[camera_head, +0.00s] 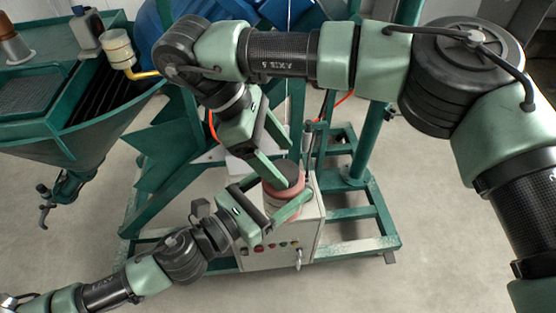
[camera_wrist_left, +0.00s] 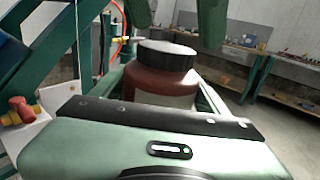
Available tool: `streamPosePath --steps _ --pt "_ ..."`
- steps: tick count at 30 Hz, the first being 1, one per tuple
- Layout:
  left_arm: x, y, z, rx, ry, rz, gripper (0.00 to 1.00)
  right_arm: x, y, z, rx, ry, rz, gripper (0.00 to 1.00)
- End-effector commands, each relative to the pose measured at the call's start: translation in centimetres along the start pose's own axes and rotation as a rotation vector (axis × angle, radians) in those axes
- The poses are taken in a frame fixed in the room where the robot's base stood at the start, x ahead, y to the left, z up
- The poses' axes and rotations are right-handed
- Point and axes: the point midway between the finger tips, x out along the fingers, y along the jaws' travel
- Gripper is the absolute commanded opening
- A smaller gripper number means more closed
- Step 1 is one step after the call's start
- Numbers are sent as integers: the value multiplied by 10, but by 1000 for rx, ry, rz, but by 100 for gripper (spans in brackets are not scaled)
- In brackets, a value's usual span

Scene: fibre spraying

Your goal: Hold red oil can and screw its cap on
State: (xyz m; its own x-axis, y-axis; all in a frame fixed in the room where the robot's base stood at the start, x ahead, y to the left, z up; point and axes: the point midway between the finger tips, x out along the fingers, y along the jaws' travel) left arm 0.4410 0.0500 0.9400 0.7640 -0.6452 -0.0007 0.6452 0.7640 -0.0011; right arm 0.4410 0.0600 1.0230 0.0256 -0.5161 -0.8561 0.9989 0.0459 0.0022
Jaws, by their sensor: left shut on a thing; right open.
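The red oil can (camera_head: 282,201) stands upright in my left gripper (camera_head: 286,196), whose two fingers close on its sides. In the left wrist view the can (camera_wrist_left: 158,84) shows a dark red body and a pale label. The black cap (camera_head: 283,176) sits on top of the can; it also shows in the left wrist view (camera_wrist_left: 167,55). I cannot tell how tightly it is seated. My right gripper (camera_head: 284,164) is open above the can, close to the cap. In the left wrist view its two green fingers (camera_wrist_left: 176,30) hang apart at either side above the cap.
A green steel frame (camera_head: 376,215) and a light control box (camera_head: 305,235) with buttons stand right behind and below the can. A green hopper (camera_head: 90,135) is at the left. Workbenches (camera_wrist_left: 275,80) line the background. The floor at the front right is clear.

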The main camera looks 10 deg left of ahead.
Motion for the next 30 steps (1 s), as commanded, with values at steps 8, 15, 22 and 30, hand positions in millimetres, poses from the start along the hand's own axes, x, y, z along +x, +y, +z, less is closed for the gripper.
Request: streamPosePath --steps 8,15,22,30 --pt "0 0 1 1 -1 0 0 -23 0 14 -1 -1 1 75" --pt "0 0 1 1 -1 0 0 -23 0 14 -2 -1 0 71" --pt "0 0 1 1 -1 0 0 -23 0 14 -130 18 -2 71" --pt "0 0 1 1 -2 0 0 -22 0 15 -686 97 21 71"
